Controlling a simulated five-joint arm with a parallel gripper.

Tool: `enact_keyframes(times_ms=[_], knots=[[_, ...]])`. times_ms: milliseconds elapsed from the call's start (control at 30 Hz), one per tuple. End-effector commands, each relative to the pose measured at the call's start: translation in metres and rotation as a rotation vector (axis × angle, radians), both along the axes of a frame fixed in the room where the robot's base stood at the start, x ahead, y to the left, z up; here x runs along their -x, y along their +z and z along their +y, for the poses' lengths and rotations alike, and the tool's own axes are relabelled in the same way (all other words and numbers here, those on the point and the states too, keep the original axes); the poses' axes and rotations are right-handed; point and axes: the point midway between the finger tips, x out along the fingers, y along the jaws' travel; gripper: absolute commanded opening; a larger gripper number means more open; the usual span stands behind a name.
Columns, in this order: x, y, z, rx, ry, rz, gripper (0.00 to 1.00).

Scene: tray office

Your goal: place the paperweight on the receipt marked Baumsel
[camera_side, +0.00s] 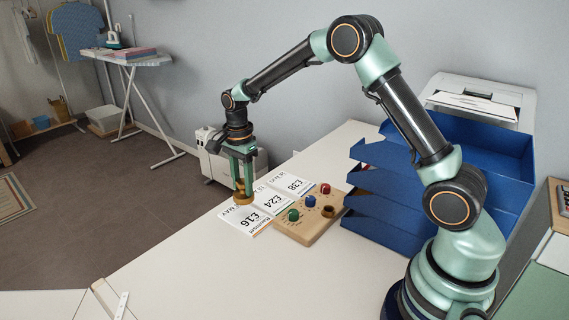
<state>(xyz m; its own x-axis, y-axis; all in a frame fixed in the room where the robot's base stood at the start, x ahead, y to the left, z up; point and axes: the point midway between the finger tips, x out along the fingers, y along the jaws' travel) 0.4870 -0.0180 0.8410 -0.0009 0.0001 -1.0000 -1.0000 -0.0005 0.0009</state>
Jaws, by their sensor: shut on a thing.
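My gripper (243,192) points down and is shut on a brass-coloured paperweight (243,200). The paperweight is at the far edge of the nearest receipt (243,221), marked £16; I cannot tell whether it touches the paper or hangs just above it. Small print along this receipt's right side seems to read Baumsel, though it is hard to make out. A receipt marked £24 (271,202) and one marked £28 (297,185) lie beyond it in a row. My gripper hides part of the paper behind it.
A wooden board (290,232) with green, blue, red and brass-coloured knobs lies right beside the receipts. Blue stacked trays (375,205) stand to the right, with a white printer (480,95) behind. The table's left edge is close to the receipts.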

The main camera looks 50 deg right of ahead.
Motion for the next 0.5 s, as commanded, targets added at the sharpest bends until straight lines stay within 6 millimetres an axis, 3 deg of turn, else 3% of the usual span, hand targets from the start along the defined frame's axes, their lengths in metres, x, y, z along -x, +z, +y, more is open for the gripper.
enact_keyframes(times_ms=[267, 500], knots=[[0.000, -0.021, 0.000, 0.000, 0.000, 0.000, 0.00], [0.000, -0.053, 0.000, 0.000, 0.000, 0.001, 0.00]])
